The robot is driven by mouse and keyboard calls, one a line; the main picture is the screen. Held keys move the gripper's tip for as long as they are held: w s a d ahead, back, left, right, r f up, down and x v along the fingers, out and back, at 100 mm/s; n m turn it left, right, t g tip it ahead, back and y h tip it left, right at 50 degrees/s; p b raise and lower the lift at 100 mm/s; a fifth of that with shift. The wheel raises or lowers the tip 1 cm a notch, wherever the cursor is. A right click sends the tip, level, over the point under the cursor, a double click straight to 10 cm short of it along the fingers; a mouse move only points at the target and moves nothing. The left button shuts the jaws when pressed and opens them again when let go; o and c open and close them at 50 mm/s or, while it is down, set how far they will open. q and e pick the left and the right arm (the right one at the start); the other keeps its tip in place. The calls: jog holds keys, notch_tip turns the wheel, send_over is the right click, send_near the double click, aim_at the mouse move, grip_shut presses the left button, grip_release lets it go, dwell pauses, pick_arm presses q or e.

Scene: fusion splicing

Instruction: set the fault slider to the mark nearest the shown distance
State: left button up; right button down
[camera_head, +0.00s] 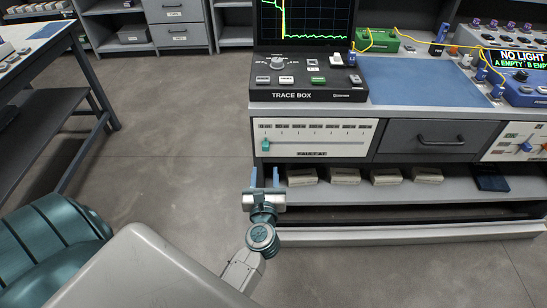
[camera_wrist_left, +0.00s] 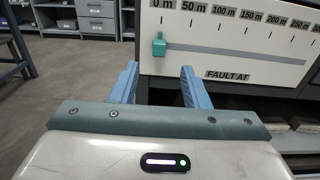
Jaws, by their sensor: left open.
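The teal fault slider (camera_head: 265,145) sits at the left end of its slot on the white scale panel (camera_head: 345,146). In the left wrist view the slider (camera_wrist_left: 158,45) stands below the 0 m label; marks of 50 m and up run to the right, above the words FAULT AT. My left gripper (camera_head: 264,178) is open and empty, just in front of and below the slider, not visibly touching it. In the wrist view its blue fingers (camera_wrist_left: 157,82) stand apart below the slider. The trace screen (camera_head: 305,22) shows a green line with a yellow vertical streak; I cannot read a distance.
The trace box (camera_head: 308,84) stands on the bench above the panel. A drawer (camera_head: 426,140) is right of the panel. Several pale boxes (camera_head: 345,175) lie on the shelf (camera_head: 350,192) below. A blue mat (camera_head: 420,82) covers the bench top.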

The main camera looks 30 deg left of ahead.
aim_at(266, 147)
pick_arm(q)
jog(key=p+x, duration=0.1)
jog(key=x, duration=0.9)
jog(key=shift+w+a, duration=0.15)
jog(key=shift+w, duration=0.15)
grip_shut()
